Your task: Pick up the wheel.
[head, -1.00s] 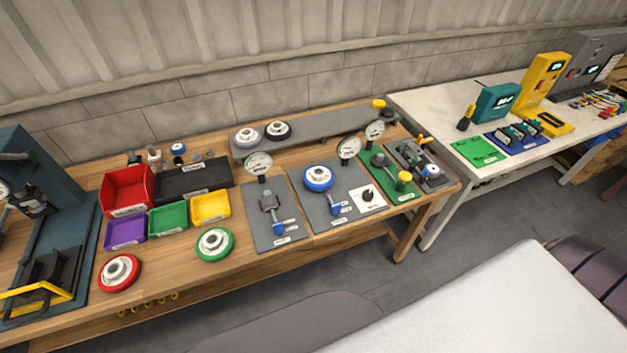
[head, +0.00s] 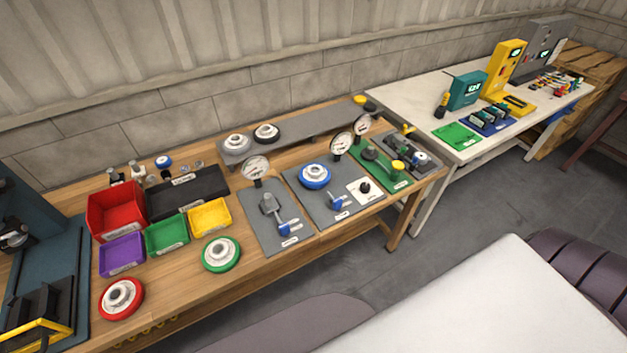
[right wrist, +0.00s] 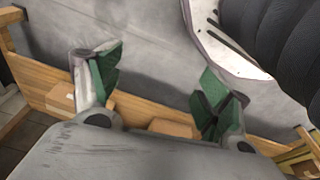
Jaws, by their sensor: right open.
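Several wheels show in the head view. A red-rimmed wheel (head: 122,299) and a green-rimmed wheel (head: 221,254) lie flat near the front of the wooden bench. A blue-rimmed wheel (head: 314,176) lies on a grey plate. A pale wheel (head: 236,142) and a dark-rimmed wheel (head: 266,133) rest on a raised grey shelf at the back. My right gripper (right wrist: 160,85) shows in the right wrist view, its green-padded fingers wide apart with nothing between them. No wheel is in that view. My left gripper is out of view.
The wooden bench (head: 262,287) holds red (head: 117,208), purple (head: 121,255), green (head: 166,234) and yellow (head: 210,217) bins, and dial gauges on stands. A dark press stands at the left. A white table (head: 415,95) with devices stands at the right.

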